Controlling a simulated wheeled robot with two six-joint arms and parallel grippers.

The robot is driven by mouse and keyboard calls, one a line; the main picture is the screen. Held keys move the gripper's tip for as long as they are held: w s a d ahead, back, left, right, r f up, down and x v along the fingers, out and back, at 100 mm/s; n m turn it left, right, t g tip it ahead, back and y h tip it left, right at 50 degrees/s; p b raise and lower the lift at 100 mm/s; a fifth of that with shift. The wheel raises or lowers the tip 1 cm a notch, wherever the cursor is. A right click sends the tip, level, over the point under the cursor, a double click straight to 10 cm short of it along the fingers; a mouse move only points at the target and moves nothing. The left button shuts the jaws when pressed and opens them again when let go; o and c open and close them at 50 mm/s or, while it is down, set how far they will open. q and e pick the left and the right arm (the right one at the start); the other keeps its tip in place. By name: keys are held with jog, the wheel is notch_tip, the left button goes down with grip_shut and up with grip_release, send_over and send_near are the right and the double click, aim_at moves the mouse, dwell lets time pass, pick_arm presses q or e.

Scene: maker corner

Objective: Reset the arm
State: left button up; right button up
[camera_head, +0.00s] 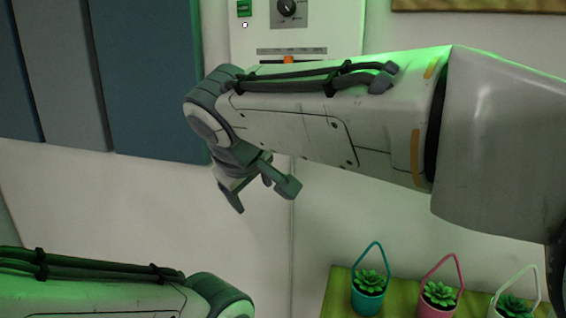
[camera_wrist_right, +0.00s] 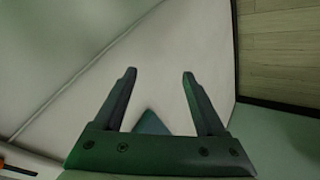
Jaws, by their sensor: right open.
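My right arm (camera_head: 330,125) reaches in from the right across the head view, in front of a white control panel. Its gripper (camera_head: 262,200) hangs at the arm's end, pointing down, with its fingers apart and nothing between them. In the right wrist view the same gripper (camera_wrist_right: 160,80) is open and empty, facing pale wall surfaces. My left arm (camera_head: 110,295) shows at the lower left of the head view. Its gripper is out of the picture.
The control panel (camera_head: 340,25) has a dial (camera_head: 288,8) and an orange slider (camera_head: 289,59). Blue-grey wall panels (camera_head: 150,80) are at the left. A wooden shelf (camera_head: 335,300) at the lower right bears potted succulents in a teal basket (camera_head: 367,298), a pink one (camera_head: 436,306) and a white one (camera_head: 497,310).

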jog(key=s+d+f+m+g, duration=0.1)
jog(key=s+d+f+g, duration=0.3)
jog(key=s+f, duration=0.7)
jog(key=s+d+f+m+g+y, duration=0.1)
jog(key=s+d+f+g, duration=0.3)
jog(key=s+f, duration=0.8)
jog(key=shift+s+d+f, duration=0.15)
jog(key=shift+s+d, duration=0.5)
jog(key=shift+d, duration=0.45)
